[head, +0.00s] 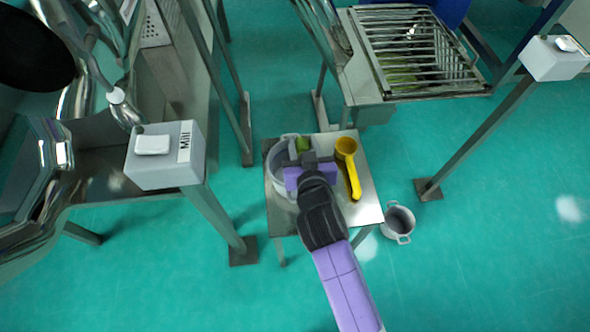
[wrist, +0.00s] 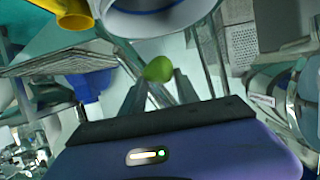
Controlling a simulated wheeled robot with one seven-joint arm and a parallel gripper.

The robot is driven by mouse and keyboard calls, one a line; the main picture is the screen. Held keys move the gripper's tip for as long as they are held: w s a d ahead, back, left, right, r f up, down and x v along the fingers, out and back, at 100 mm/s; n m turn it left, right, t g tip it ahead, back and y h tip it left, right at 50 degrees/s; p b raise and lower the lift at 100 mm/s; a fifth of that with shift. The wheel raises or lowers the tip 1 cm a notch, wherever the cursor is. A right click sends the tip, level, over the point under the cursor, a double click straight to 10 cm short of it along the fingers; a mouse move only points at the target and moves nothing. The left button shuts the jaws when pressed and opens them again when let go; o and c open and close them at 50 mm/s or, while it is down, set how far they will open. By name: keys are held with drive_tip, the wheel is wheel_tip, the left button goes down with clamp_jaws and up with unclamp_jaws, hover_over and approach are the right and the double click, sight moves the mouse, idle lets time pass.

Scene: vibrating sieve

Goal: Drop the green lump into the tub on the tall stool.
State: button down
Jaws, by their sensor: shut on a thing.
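The green lump (head: 302,146) is held between the fingertips of my gripper (head: 304,155), which is shut on it. In the wrist view the lump (wrist: 158,69) shows clearly between the two finger tips (wrist: 158,82). The grey tub (head: 273,163) stands on the left of the steel-topped stool (head: 368,207). In the head view my gripper and the lump overlap the tub's right side, and the gripper hides part of it. In the wrist view the tub (wrist: 150,22) is at the top edge, past the lump. I cannot tell how high the lump is above the rim.
A yellow scoop (head: 347,160) lies on the stool, right of the tub. A small grey pot (head: 398,223) stands on the floor right of the stool. A slatted metal sieve (head: 420,50) is behind. A box marked Mill (head: 165,158) stands on a post at left.

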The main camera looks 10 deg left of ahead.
wheel_tip(320, 180, down, 6)
drive_tip(key=b, duration=0.4)
drive_tip(key=shift+a+b, duration=0.1)
drive_tip(key=shift+b, duration=0.3)
drive_tip(key=c, duration=0.8)
unclamp_jaws()
drive_tip(key=v, duration=0.7)
drive_tip(key=shift+s+r, duration=0.2)
drive_tip(key=shift+s, duration=0.15)
